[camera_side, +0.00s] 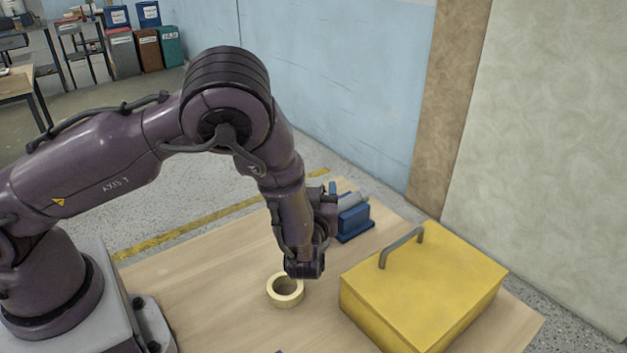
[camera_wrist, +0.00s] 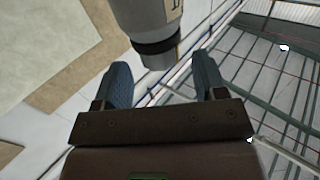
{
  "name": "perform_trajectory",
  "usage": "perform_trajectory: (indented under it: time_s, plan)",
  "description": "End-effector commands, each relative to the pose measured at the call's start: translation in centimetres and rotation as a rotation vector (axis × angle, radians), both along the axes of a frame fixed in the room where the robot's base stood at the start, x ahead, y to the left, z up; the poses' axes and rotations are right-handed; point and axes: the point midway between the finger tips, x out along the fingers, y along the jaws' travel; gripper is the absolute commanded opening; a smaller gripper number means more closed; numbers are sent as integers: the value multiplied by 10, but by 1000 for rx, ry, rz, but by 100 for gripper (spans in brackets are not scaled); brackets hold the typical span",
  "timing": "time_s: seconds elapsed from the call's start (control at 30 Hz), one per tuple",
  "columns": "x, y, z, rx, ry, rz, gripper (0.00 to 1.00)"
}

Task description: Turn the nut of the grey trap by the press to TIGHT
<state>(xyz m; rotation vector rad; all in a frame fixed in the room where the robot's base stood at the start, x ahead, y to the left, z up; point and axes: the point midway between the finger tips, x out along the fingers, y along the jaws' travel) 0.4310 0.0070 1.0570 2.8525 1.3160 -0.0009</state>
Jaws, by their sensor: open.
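In the wrist view, my gripper (camera_wrist: 163,78) has its two blue-tipped fingers spread apart. A light grey cylinder (camera_wrist: 147,18) with a black band and a narrower grey end comes in from the top edge. Its end lies in line with the gap between the fingers, and neither finger visibly touches it. Part of a pale label shows on its side, cut off by the frame. In the side view, a grey cylindrical part (camera_side: 352,200) sits at a blue block (camera_side: 356,224) on the table, just right of my gripper. My wrist hides part of it. I cannot make out the nut or a TIGHT mark.
A yellow box (camera_side: 425,290) with a grey handle stands at the right front of the wooden table (camera_side: 200,285). A pale yellow ring (camera_side: 285,291) lies below my wrist. The table's left part is clear. A blue wall (camera_side: 330,80) rises behind.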

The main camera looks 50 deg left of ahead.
Motion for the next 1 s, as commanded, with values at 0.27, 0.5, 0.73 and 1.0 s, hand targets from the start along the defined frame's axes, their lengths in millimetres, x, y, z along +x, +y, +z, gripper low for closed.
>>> perform_trajectory:
  time_s: [0.27,0.5,0.73,1.0]
  plan:
    - [-39,-46,0,-1,2,-3,65]
    - [-53,-62,0,1,1,-1,65]
    - [-55,-64,0,1,1,0,65]
    - [-40,-66,8,-111,24,-40,65]
